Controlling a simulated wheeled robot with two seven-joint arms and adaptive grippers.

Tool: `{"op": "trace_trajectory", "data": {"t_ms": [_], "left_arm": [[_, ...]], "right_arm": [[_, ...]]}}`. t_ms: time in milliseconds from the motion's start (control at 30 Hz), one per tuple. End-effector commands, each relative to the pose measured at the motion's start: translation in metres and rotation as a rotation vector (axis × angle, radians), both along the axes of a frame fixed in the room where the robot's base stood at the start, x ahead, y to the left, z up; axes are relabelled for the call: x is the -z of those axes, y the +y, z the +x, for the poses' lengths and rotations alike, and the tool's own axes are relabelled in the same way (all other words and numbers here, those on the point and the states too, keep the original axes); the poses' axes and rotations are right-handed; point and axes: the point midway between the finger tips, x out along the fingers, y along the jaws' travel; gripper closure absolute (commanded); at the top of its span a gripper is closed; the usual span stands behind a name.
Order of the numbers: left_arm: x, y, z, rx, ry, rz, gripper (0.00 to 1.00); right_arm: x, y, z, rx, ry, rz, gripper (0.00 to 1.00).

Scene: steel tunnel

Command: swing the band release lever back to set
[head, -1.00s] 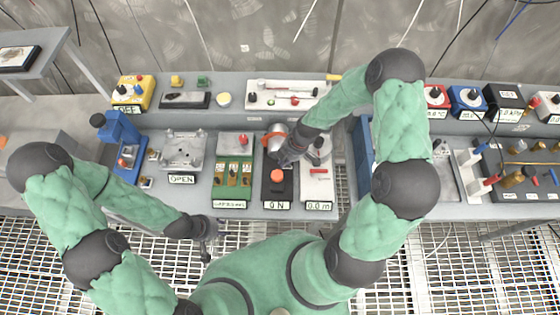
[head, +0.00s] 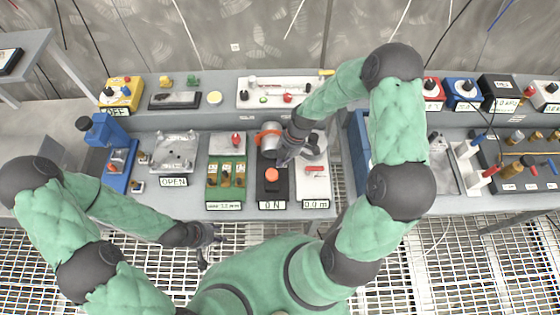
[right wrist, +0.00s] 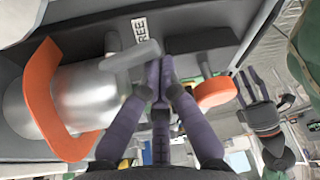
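The band device stands mid-bench: a silver cylinder with an orange band (head: 268,137) above a black base (head: 273,190) with an orange knob and a "0 N" display. In the right wrist view the orange band (right wrist: 48,100) wraps the silver cylinder (right wrist: 90,95). A grey lever (right wrist: 130,56) reaches from it towards a "FREE" label (right wrist: 139,29). My right gripper (right wrist: 162,66) has its fingertips together beside the lever's end; I cannot tell whether they touch it. In the head view my right gripper (head: 283,158) partly hides the device. My left gripper (head: 208,243) is open and empty before the bench.
A green box (head: 226,180) stands left of the device, and a white "0.0 m" unit (head: 313,185) with a red handle close on its right. An "OPEN" fixture (head: 175,152) is further left. A blue-edged tray (head: 357,150) lies right. Several small devices line the back shelf.

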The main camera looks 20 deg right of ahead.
Motion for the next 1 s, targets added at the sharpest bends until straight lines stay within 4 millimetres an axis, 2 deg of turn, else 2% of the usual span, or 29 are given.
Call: {"op": "trace_trajectory", "data": {"t_ms": [400, 1000], "left_arm": [[0.01, 0.0, 0.0, 0.0, 0.0, 0.0, 0.6], [0.013, 0.0, 0.0, 0.0, 0.0, 0.0, 0.6]], "right_arm": [[0.001, -0.007, -0.003, -0.198, -0.001, 0.0, 1.0], [0.0, -0.018, -0.005, -0.473, -0.001, -0.001, 1.0]]}}
